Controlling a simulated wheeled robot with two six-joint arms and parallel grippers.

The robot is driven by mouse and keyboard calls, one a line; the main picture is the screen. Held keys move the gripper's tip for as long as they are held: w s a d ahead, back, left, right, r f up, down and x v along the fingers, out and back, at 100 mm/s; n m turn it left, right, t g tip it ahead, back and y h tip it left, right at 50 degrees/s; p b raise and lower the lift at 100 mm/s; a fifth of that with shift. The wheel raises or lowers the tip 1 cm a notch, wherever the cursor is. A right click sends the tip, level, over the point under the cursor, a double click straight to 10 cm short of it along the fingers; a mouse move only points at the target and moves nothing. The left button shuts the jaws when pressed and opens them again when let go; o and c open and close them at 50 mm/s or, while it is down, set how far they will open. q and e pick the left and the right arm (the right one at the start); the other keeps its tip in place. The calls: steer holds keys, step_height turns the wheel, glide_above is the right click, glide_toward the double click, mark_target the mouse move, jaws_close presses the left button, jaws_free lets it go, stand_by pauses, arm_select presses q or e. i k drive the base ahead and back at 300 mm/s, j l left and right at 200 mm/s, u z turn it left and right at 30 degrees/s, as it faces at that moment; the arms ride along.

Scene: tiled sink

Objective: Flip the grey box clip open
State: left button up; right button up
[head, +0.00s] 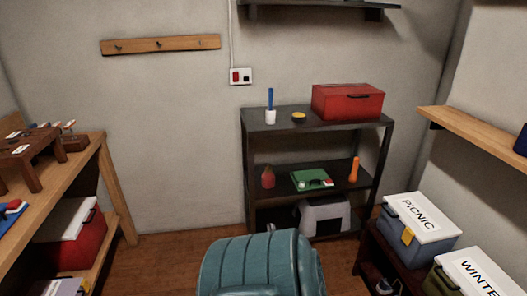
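A grey box (432,250) with a white lid (421,217) marked PICNIC stands on a low dark rack at the right. Its lid is down. A yellow clip (408,237) shows on the box's left-facing front side, just below the lid rim. It is too small to tell for sure whether the clip is fastened. Neither of my grippers is in view.
A green box with a white lid marked WINTE (478,272) stands close beside the grey box. A large teal ribbed object (255,262) fills the bottom centre. A dark shelf unit (384,123) stands behind, and a wooden bench (103,150) at the left. Some wooden floor is clear.

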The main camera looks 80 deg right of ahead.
mark_target(407, 236)
steer(key=z, duration=4.55)
